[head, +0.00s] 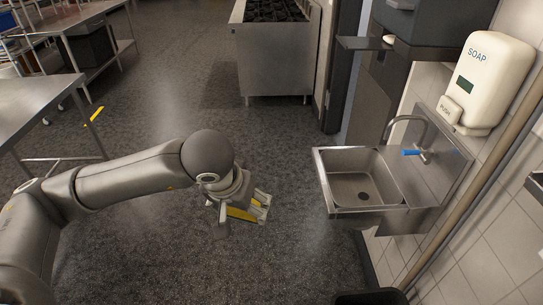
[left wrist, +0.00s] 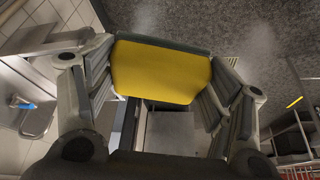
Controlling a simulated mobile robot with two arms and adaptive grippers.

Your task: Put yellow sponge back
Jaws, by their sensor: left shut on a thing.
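The yellow sponge (left wrist: 160,72) fills the space between the two fingers of my left gripper in the left wrist view. It has a yellow face with a dark layer along its edge. My left gripper (left wrist: 160,85) is shut on it. In the head view my left gripper (head: 246,208) hangs over open floor, left of the sink, with a strip of the sponge (head: 240,214) showing between its fingers. My right gripper is not in view.
A steel wall sink (head: 333,166) with a blue-handled tap (head: 412,152) is at the right, under a soap dispenser (head: 488,82). A stove (head: 272,62) stands at the back. A steel table (head: 38,100) is at the left. The floor between is clear.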

